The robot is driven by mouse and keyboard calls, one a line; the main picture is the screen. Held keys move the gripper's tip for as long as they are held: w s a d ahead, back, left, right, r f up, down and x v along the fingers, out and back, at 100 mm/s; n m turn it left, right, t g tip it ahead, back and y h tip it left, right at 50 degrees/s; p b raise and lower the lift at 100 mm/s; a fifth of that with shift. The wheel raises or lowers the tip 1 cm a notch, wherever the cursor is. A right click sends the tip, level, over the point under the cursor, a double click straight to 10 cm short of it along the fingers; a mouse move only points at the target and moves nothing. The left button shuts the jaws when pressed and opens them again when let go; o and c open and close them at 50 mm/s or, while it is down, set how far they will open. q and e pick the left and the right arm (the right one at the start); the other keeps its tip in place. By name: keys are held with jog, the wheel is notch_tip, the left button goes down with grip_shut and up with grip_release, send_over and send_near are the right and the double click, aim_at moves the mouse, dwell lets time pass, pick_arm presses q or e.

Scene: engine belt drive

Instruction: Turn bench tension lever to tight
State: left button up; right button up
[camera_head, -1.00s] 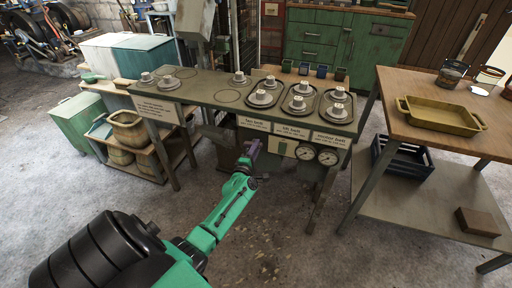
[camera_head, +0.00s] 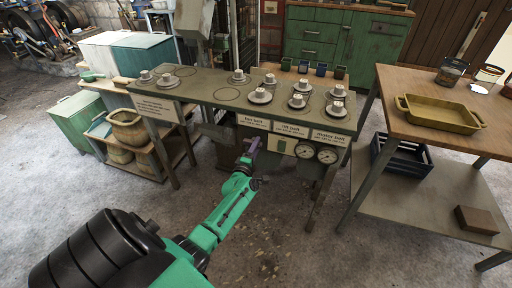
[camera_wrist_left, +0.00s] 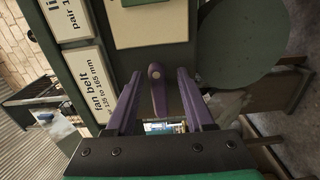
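The bench (camera_head: 205,92) stands in the middle of the head view, with pulleys on its top and labels and gauges on its front. My left gripper (camera_head: 252,148) is at the bench's front, below the fan belt label. In the left wrist view the purple fingers of this gripper (camera_wrist_left: 158,100) are apart. A small purplish-brown lever (camera_wrist_left: 156,78) with a rounded end lies between them, with visible gaps on both sides. In the head view I cannot make out the lever clearly at the gripper. My right gripper is not in view.
A wooden table (camera_head: 432,85) with a yellow tray (camera_head: 440,113) stands at the right. Baskets (camera_head: 128,128) sit on a low shelf at the left. The floor before the bench is clear.

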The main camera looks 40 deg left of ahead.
pick_arm(q)
jog(key=shift+r, duration=0.1)
jog(key=p+v, duration=0.2)
jog(key=v, duration=1.2)
jog(key=shift+s+p, duration=0.25)
jog(key=shift+p, duration=0.05)
jog(key=shift+d, duration=0.15)
jog(key=s+d+f+m+g+h+p, duration=0.3)
jog(key=s+d+f+m+g+p, duration=0.2)
jog(key=s+f+m, duration=0.4)
jog(key=s+d+f+m+g+h+p, duration=0.35)
jog(key=s+d+f+m+g, duration=0.3)
jog(key=f, duration=0.45)
jog(key=s+f+m+g+p, duration=0.1)
jog(key=s+m, duration=0.3)
jog(key=s, duration=0.4)
jog(key=s+f+m+g+p, duration=0.2)
jog(key=s+f+m+g, duration=0.1)
jog(key=s, duration=0.6)
jog(key=shift+s+a+m+y, duration=0.2)
jog(key=shift+s+m+y, duration=0.15)
jog(key=shift+m, duration=0.5)
